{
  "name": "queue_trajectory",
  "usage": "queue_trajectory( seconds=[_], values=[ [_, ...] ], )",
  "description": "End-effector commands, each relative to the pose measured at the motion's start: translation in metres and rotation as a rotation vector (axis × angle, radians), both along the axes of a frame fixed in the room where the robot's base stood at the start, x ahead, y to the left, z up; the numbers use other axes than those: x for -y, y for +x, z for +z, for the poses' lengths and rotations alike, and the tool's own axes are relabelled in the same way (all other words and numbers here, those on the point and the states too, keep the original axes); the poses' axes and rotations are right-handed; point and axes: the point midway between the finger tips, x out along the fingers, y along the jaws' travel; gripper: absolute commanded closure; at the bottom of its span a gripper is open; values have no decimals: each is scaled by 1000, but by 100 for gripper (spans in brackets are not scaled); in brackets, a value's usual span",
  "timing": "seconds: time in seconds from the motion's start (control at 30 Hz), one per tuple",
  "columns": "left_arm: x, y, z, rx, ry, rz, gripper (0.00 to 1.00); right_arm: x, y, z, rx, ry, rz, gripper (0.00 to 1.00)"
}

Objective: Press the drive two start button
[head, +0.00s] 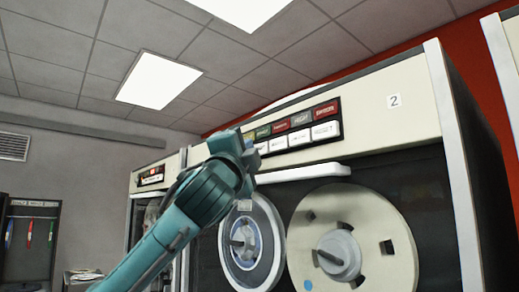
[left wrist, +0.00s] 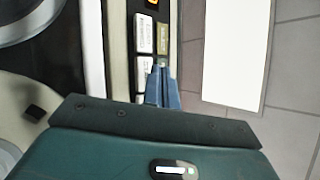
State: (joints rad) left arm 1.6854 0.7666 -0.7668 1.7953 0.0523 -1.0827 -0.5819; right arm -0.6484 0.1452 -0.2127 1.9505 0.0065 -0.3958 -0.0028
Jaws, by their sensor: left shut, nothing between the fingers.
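Drive two is the cream and black tape cabinet with a "2" label (head: 394,101) at its upper right. Its button panel (head: 297,127) has a coloured upper row and a white lower row; the lettering is too small to read, so I cannot tell which is start. My left gripper (head: 250,153) is shut and empty at the panel's left end, covering part of the leftmost buttons. In the left wrist view, the shut fingers (left wrist: 161,72) point along the panel, close to a white button (left wrist: 143,68) and a yellow one (left wrist: 162,38). Contact cannot be told. My right gripper is out of view.
Below the panel are a white ledge (head: 303,173), a large cream reel (head: 365,238) and a smaller grey-rimmed reel (head: 267,262). Another cabinet (head: 151,177) stands to the left, and one more edge (head: 500,75) shows at far right.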

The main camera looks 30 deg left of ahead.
Motion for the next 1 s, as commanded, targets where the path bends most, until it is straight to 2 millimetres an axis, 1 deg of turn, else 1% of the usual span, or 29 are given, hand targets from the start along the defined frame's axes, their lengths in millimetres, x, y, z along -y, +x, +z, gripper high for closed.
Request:
queue_trajectory(
  seconds=[0.4,0.7,1.0],
  values=[
    [0,0,0,0,0,0,100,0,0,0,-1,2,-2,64],
    [3,8,0,0,-1,-1,100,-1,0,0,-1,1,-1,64],
    [3,8,0,0,0,0,100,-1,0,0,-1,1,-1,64]
  ],
)
